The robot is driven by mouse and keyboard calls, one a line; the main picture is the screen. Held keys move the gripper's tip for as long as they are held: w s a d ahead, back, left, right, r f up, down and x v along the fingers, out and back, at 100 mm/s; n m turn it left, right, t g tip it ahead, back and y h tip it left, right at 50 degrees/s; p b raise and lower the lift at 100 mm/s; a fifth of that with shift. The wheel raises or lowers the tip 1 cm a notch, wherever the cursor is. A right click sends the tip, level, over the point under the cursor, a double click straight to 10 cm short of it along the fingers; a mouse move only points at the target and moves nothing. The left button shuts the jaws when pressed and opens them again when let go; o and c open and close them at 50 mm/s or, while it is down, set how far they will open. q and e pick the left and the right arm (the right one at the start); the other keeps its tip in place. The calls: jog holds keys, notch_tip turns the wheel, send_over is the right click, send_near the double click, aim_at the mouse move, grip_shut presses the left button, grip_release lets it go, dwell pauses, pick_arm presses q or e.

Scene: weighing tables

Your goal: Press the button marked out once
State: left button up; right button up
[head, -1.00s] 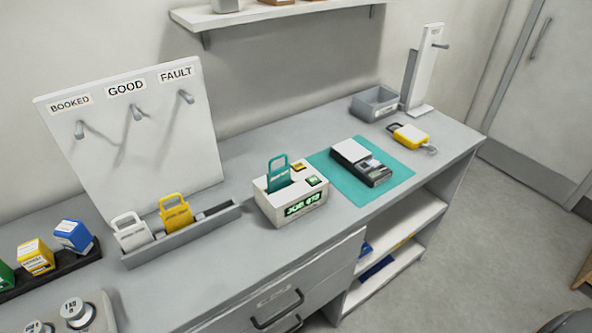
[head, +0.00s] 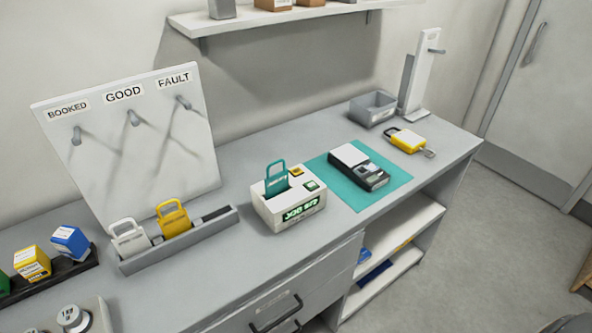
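A white box-shaped device (head: 272,212) stands on the grey counter, left of the teal mat. Its front has a lit green display (head: 300,211); the text looks like "JOB" and a number. A teal tag with a loop handle (head: 276,176) stands upright in its top. Its top also carries a yellow button (head: 296,171) and a green button (head: 312,186). Their markings are too small to read, so I cannot tell which is marked out. Neither gripper is in view.
A black and white instrument (head: 360,168) lies on the teal mat (head: 350,198). A grey rack (head: 180,241) holds a white and a yellow tag. A yellow tag (head: 408,141) lies near a grey bin (head: 373,108). A hook board (head: 135,150) stands behind. The counter before the device is clear.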

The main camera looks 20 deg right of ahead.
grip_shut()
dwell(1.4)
